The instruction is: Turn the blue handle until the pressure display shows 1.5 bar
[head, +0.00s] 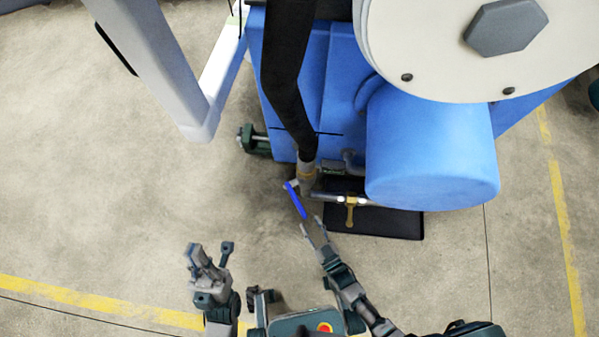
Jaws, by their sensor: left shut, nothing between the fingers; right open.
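The blue handle (296,200) is a thin bar on a pipe valve at the foot of the blue machine, slanting down to the right. My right gripper (312,230) is open and empty, its fingertips just below the handle's lower end. I cannot tell whether a fingertip touches the handle. No readable pressure display shows in this view.
A thick black hose (288,75) runs down to the valve. A brass-coloured valve (351,203) sits right of the handle, over a black base plate (385,222). The blue machine (430,150) fills the upper right. A grey post (165,60) stands upper left. Floor at left is clear.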

